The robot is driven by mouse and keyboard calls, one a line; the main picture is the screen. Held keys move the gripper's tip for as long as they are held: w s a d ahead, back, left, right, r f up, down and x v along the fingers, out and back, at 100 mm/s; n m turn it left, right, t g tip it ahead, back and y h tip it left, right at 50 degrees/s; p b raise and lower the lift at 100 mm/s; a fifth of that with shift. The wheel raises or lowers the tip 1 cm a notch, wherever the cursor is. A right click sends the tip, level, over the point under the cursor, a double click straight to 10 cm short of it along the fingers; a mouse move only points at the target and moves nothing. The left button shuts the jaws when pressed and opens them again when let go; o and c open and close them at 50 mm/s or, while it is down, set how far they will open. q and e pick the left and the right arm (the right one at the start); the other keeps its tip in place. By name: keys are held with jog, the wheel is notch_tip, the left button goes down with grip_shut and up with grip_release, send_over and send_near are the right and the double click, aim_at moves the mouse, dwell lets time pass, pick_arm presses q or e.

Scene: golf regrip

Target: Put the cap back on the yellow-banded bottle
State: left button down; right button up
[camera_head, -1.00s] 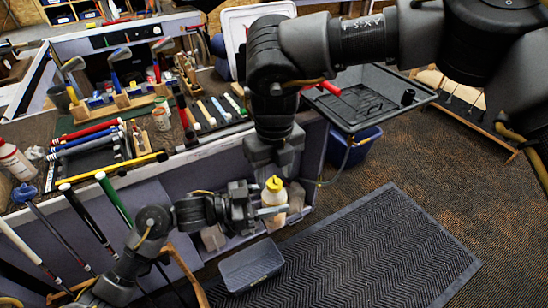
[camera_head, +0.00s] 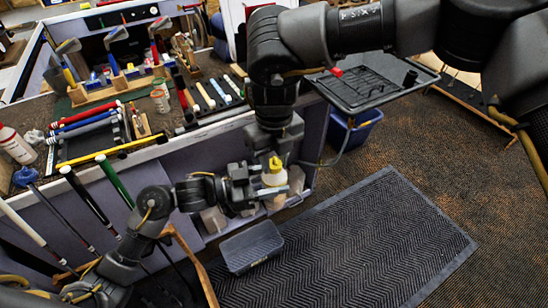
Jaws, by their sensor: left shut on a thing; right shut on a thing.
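The pale bottle (camera_head: 274,180) is upright in the air in front of the bench, with a yellow top (camera_head: 275,164). My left gripper (camera_head: 266,191) comes from the left and is shut on the bottle's body. My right gripper (camera_head: 272,158) reaches down from above and is shut at the yellow top, which I take to be the cap. The cap sits in line with the bottle's neck. The jaws hide part of both, so I cannot tell whether the cap is seated or threaded.
The bench (camera_head: 215,135) behind holds clubs, grips and a red-and-white bottle (camera_head: 14,146). A black tray (camera_head: 372,88) is at the back right, above a blue bin (camera_head: 357,128).

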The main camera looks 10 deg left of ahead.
jog(key=o, duration=1.1)
jog(key=shift+o, duration=0.2)
notch_tip(320, 180, up, 12)
dwell(0.3)
